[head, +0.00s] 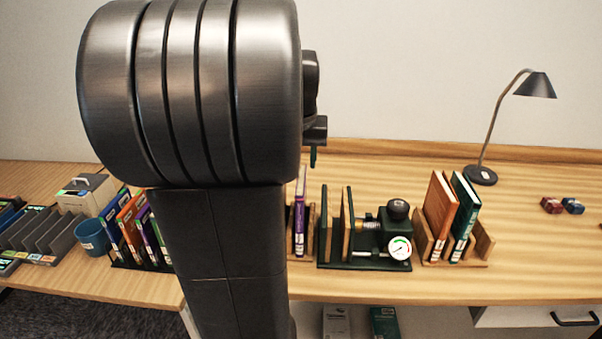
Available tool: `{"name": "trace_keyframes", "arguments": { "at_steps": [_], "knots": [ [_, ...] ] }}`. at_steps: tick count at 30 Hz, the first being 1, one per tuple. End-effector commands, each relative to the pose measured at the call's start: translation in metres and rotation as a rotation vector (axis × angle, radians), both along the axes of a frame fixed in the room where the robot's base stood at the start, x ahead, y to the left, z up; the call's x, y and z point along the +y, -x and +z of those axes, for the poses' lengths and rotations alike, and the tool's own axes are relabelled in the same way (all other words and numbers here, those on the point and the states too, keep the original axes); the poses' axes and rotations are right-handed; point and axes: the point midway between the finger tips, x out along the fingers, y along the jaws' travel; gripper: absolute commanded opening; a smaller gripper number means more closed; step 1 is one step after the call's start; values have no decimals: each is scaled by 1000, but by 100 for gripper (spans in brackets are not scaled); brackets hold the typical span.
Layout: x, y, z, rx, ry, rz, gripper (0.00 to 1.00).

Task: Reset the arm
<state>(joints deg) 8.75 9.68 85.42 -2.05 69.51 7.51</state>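My arm's large dark metal joint and upright link fill the left middle of the head view, close to the camera. Part of my gripper (314,140) shows just right of the joint, above the back of the desk. The rest of it is hidden behind the arm. A small dark green tip points down from it. Whether its fingers are open or shut does not show. It appears apart from the things on the desk.
A dark green press with a gauge (400,247) stands mid-desk. A purple book (299,222) stands left of it. A wooden rack (482,243) holds orange and green books. A lamp (481,175), book holder (130,262) and blue cup (91,238) are around. The right desk is mostly clear.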

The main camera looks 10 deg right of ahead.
Motion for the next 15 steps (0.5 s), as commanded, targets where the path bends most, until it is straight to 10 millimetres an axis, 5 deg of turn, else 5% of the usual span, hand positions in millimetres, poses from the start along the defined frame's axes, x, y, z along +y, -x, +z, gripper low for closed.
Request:
{"name": "trace_keyframes", "arguments": {
  "at_steps": [6,15],
  "knots": [
    [2,5,19,0,0,0,39],
    [2,6,21,0,0,0,39]
  ]
}}
